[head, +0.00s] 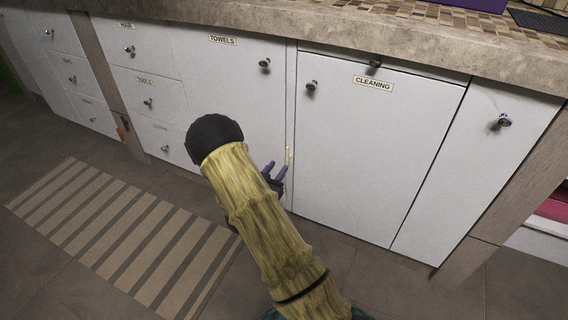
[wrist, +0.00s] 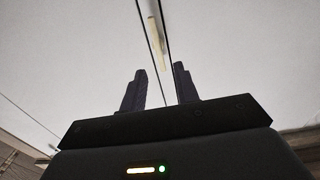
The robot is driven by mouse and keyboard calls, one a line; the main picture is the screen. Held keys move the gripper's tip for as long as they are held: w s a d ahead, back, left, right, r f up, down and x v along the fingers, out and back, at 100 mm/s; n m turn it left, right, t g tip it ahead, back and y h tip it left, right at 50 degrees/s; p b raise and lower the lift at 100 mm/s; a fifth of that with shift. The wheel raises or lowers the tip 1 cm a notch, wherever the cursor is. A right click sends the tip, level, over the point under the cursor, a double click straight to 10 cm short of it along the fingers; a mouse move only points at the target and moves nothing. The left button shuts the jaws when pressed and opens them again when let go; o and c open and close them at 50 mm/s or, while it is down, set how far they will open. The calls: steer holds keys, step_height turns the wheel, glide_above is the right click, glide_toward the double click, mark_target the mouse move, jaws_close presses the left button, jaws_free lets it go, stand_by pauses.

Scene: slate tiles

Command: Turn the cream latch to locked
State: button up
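The cream latch (head: 288,156) is a small upright bar at the narrow strip between the TOWELS door (head: 232,85) and the CLEANING door (head: 375,150). In the wrist view the latch (wrist: 156,42) is a slim cream bar, slightly tilted, lying along the gap between two dark seams. My gripper (head: 274,172) is low in front of the doors, just below and left of the latch. In the wrist view its two dark fingers (wrist: 157,85) are apart with nothing between them. The latch shows beyond the fingertips, apart from them. The latch's pivot is not clear.
A stone countertop (head: 290,30) overhangs the cabinet fronts. Small dark knobs stick out from the doors, such as one on the CLEANING door (head: 311,86). A striped mat (head: 125,235) lies on the tiled floor at left. Labelled drawers (head: 147,101) stand at left.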

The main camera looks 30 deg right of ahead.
mark_target(287, 155)
steer(key=b+x, duration=0.1)
steer(key=x, duration=0.3)
steer(key=shift+w+d+f+b, duration=0.15)
steer(key=shift+d+b, duration=0.05)
steer(key=shift+b, duration=0.1)
steer(key=shift+w+d, duration=0.45)
steer(key=shift+d, duration=0.05)
jaws_close()
